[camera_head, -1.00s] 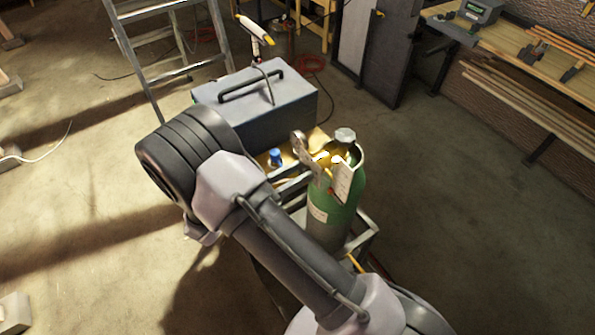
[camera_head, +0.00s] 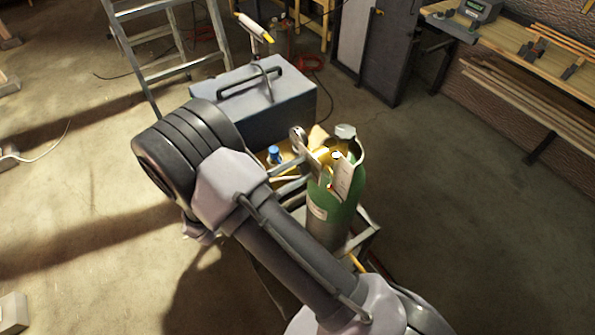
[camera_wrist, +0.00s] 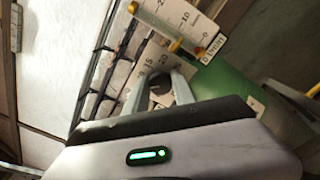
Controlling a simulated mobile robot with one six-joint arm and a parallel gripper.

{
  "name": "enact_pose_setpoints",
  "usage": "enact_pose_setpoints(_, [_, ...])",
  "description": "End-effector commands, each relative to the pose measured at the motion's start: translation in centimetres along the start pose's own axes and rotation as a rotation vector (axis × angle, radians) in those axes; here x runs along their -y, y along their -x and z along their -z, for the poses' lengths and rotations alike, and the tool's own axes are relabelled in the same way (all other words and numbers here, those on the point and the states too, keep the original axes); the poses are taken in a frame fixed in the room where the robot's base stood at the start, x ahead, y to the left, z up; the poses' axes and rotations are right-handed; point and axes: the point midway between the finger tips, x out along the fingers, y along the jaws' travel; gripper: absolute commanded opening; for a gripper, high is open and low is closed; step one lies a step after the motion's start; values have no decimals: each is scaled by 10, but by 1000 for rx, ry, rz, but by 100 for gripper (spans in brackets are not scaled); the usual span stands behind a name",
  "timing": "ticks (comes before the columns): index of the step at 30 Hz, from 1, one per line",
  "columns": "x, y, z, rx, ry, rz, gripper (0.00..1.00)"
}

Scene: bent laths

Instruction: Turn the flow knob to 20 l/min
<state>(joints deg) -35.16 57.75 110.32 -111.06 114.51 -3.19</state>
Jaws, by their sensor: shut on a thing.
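The green gas cylinder (camera_head: 330,212) stands upright in the head view, with a brass regulator, a round gauge (camera_head: 297,133) and a pale scale plate (camera_head: 344,178) at its top. In the wrist view, the scale plate (camera_wrist: 214,46) carries numbers and "l/min" beside a clear tube with brass ends. A small red spot shows near its 0 end; I cannot read a flow value. My gripper (camera_wrist: 158,88) is shut on a dark round knob (camera_wrist: 160,78) between its fingers. Numbers, one like 15, show on a pale surface behind the knob. The knob's pointer is not clear.
A grey toolbox (camera_head: 265,110) with a black handle stands behind the cylinder, with a small blue-capped item (camera_head: 274,155) close by. A stepladder (camera_head: 165,45) is at the back. A bench (camera_head: 530,65) lines the right wall. Open floor lies left and right.

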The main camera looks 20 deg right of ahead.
Motion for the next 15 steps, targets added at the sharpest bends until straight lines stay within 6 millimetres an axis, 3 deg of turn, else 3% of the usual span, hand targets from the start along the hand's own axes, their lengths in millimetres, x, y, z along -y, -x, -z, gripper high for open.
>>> enact_pose_setpoints(15, [3,0,2,-1,-487,0,0])
